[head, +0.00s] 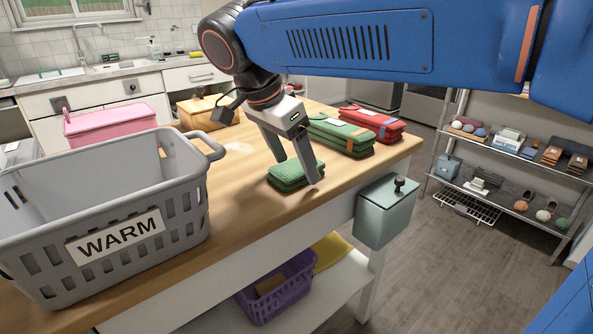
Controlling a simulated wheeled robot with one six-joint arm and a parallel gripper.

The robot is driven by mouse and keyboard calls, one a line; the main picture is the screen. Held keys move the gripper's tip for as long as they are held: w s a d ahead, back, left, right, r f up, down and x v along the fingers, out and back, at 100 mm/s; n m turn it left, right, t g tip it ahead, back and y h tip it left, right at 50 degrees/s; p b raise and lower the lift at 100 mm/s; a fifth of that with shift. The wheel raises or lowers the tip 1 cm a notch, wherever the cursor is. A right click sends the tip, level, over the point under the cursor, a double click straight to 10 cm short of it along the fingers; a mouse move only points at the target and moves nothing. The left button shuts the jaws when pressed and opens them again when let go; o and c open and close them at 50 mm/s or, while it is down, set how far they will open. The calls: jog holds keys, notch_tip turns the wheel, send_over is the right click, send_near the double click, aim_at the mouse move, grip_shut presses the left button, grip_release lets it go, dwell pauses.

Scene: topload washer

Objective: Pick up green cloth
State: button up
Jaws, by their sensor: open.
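A small folded green cloth (290,175) lies on the wooden table (262,212), right of the grey basket. My gripper (297,170) points down at it with its fingers apart. One finger is at the cloth's far left side and the other in front of its right end. Whether the fingers touch the cloth cannot be told. A larger folded green stack (340,134) with a pale label lies behind, to the right. A folded red stack (372,122) lies beyond that.
A grey basket (180,205) marked WARM stands at the left. A pink container (110,122) and a tan box (207,112) are behind. A teal lidded bin (386,216) hangs at the table's right edge. A purple basket (276,290) sits on the lower shelf.

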aim_at(293, 164)
jog(key=shift+f, duration=0.1)
dwell(0.3)
jog(key=c, duration=1.1)
notch_tip(293, 164, up, 10)
jog(key=shift+r, duration=0.25)
jog(key=o, duration=0.5)
jog(key=shift+c, duration=0.2)
jog(key=c, duration=0.4)
jog(key=shift+w, duration=0.1)
